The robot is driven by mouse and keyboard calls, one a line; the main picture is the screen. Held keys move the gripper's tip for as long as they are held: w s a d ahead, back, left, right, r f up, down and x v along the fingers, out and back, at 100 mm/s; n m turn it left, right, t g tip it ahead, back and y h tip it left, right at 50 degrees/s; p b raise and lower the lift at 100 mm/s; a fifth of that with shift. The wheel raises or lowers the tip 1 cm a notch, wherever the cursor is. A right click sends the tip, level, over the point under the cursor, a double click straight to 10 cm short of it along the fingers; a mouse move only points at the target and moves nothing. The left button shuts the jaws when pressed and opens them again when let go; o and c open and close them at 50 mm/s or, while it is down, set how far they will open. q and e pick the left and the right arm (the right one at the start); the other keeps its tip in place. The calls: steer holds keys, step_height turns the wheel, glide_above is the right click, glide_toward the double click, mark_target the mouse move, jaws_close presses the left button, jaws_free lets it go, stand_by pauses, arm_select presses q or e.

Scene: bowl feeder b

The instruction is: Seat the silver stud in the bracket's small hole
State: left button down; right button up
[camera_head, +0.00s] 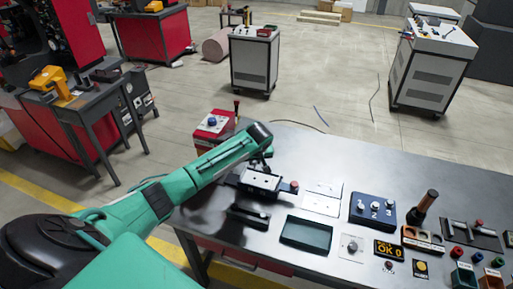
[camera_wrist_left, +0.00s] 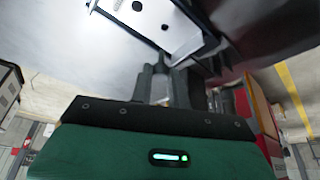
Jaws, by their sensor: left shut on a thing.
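The bracket (camera_head: 261,181) is a pale plate with dark holes in a dark fixture on the bench. In the left wrist view the plate (camera_wrist_left: 150,14) shows at the top, with a larger and a smaller dark hole. My left gripper (camera_head: 266,167) is over the far edge of the bracket in the head view. In the wrist view its dark fingers (camera_wrist_left: 163,82) are close together beside the plate's edge. They are shut on a small pale metallic piece, which looks like the silver stud (camera_wrist_left: 160,90) and is mostly hidden. My right gripper is not in view.
A red button (camera_head: 294,186) stands just right of the fixture. A dark block (camera_head: 249,215) and a dark green tray (camera_head: 306,235) lie in front.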

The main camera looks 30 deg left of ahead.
mark_target(254, 177)
arm_select(q)
steer(key=shift+f, duration=0.1)
stand_by(0.4)
steer(key=shift+p, duration=0.65)
steer(key=shift+s+f+b, duration=0.1)
steer(key=shift+f+b, duration=0.35)
steer(key=shift+f, duration=0.05)
step_height(254, 177, down, 3)
steer(key=shift+f+b, duration=0.2)
steer(key=shift+b, duration=0.4)
steer(key=shift+p, duration=0.7)
steer(key=shift+f+b, duration=0.7)
steer(key=shift+f, duration=0.95)
steer(key=c, duration=1.3)
jaws_free()
